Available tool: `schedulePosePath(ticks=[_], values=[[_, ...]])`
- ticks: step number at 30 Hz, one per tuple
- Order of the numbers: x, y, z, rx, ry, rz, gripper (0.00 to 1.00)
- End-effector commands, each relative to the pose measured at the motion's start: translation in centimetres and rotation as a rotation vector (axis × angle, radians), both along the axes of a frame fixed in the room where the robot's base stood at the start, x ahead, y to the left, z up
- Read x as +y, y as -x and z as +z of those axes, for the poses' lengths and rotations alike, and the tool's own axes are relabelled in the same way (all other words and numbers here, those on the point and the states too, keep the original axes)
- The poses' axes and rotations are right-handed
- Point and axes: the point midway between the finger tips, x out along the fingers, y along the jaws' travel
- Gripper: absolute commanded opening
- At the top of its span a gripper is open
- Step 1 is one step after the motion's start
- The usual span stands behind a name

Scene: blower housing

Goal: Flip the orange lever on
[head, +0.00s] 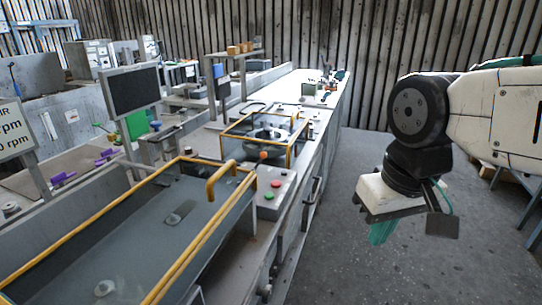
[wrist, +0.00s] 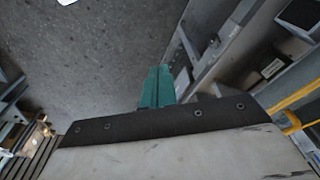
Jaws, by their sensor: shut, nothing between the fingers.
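A small orange knob (head: 263,155), which looks like the end of the orange lever, stands at the near side of the yellow-framed clear enclosure on the bench. Its shaft and its on or off position are too small to tell. My gripper (head: 383,232) hangs over the floor to the right of the bench, well apart from the knob. Its teal fingers point down, and they also show in the wrist view (wrist: 157,86), shut together with nothing between them. I cannot make out the lever in the wrist view.
A grey control box (head: 272,192) with red and green buttons sits near the bench edge. A yellow-railed tray (head: 150,235) fills the near left, with a raised rail end (head: 228,178). The yellow-framed enclosure (head: 285,135) stands behind. The floor (head: 345,200) between bench and gripper is clear.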

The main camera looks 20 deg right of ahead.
Motion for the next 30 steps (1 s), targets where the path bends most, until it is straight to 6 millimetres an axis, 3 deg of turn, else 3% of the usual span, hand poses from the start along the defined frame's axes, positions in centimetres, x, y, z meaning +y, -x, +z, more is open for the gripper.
schedulePosePath(ticks=[5,12,16,21,30], values=[[0.7,-8.4,0.7,-0.112,-0.05,-0.132,0.0],[1.5,-23.7,0.1,-0.328,-0.175,-0.389,0.0],[1.7,-29.9,-0.9,-0.418,-0.241,-0.501,0.0],[1.7,-34.4,-1.8,-0.489,-0.295,-0.583,0.0],[1.7,-35.6,-1.9,-0.51,-0.311,-0.605,0.0]])
